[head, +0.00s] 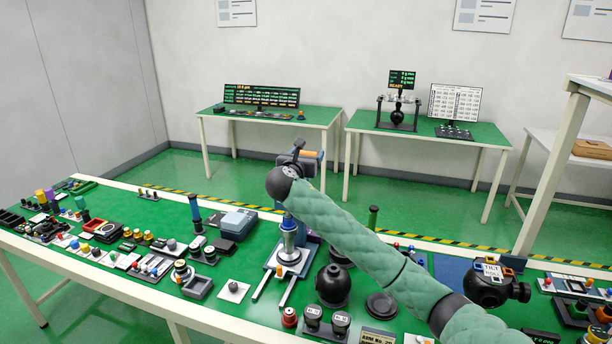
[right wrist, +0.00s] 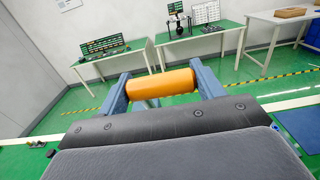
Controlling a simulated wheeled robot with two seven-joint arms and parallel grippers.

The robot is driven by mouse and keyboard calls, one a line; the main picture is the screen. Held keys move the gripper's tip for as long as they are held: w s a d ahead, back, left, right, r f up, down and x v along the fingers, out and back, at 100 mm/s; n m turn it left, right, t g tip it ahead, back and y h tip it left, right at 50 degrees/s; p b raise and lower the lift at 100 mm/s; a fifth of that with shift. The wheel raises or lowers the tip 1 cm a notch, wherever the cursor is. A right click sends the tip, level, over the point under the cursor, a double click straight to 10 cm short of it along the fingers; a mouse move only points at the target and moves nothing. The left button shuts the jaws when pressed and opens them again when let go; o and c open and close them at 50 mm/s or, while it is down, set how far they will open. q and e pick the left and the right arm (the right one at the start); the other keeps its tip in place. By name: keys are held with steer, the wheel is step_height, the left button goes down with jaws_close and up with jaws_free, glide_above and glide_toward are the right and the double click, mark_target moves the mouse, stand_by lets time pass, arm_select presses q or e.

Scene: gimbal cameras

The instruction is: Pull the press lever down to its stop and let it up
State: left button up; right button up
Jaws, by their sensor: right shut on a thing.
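The press (head: 289,254) stands on the green table at the middle of the head view. It has a silver ram and a forked base, and its upper part is partly hidden by my right arm. The orange grip of the press lever (head: 309,154) shows at the top, and it lies crosswise in the right wrist view (right wrist: 162,84). My right gripper (head: 298,152) is at the raised lever, shut on the orange grip. In the wrist view the grip lies between two blue-grey side pieces. My left gripper is not in view.
Small parts crowd the table's left side. A blue-grey box (head: 238,220) stands left of the press, and a black round object (head: 333,285) sits close on its right. A dark ball-shaped device (head: 482,291) is further right. Two back tables hold screens (head: 262,96).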

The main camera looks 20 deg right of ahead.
steer(key=shift+s+a+f+p, duration=0.15)
steer(key=shift+s+a+f, duration=0.15)
steer(key=shift+s, duration=0.2)
steer(key=shift+s+a+f+p, duration=0.15)
steer(key=shift+s+a+f, duration=0.05)
steer(key=shift+s+a, duration=0.2)
steer(key=shift+s, duration=0.1)
steer(key=shift+s+a+f, duration=0.65)
steer(key=shift+s+f, duration=0.05)
steer(key=shift+s, duration=0.25)
steer(key=shift+f+p, duration=0.1)
steer(key=shift+p, duration=0.2)
steer(key=shift+s+a+f, duration=0.65)
steer(key=shift+s+f, duration=0.15)
steer(key=shift+s, duration=0.15)
